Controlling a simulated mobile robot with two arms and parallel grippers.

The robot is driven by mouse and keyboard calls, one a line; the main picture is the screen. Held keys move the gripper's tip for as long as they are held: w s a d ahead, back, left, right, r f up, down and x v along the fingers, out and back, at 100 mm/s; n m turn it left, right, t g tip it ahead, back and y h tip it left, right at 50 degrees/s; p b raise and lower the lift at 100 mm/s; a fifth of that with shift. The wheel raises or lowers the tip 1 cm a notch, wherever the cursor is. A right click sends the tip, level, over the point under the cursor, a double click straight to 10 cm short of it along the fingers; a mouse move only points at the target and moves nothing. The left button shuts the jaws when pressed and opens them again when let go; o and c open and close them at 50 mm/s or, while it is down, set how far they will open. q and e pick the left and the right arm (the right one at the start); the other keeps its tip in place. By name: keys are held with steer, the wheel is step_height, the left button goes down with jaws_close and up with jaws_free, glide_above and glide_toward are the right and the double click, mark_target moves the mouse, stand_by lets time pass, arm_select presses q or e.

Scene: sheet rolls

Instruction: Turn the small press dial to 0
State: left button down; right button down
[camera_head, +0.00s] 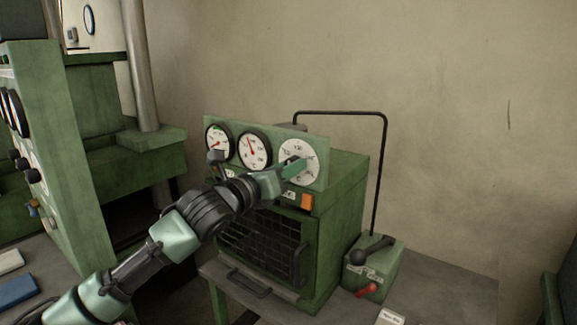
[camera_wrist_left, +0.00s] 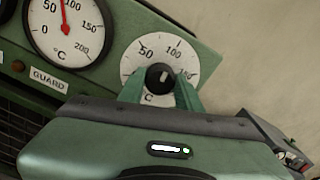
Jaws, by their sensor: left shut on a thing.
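The small press (camera_head: 340,215) is a green box with a barred front, standing on a grey table. Its panel carries two gauges and a white dial (camera_head: 285,149) at the right end. The dial also shows in the left wrist view (camera_wrist_left: 130,62), with 50, 100 and 150 readable and the rest covered. Its black knob (camera_wrist_left: 159,77) has a short pale mark, seemingly towards the 100 side. My left gripper (camera_head: 298,167) is shut on this knob, a green finger on each side of it in the wrist view. My right gripper is not in view.
A red-needled gauge (camera_head: 253,151) sits left of the dial, with another gauge (camera_head: 218,141) beyond it. A green lever box (camera_head: 372,268) with black and red handles stands right of the press. A larger green machine (camera_head: 60,150) fills the left.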

arm_select(q)
steer(key=n+p, duration=1)
steer(key=n, duration=1.3)
steer(key=shift+f, duration=0.1)
stand_by(0.5)
steer(key=c, duration=1)
jaws_free()
steer(key=shift+o, duration=0.2)
steer(key=shift+s+a, duration=0.1)
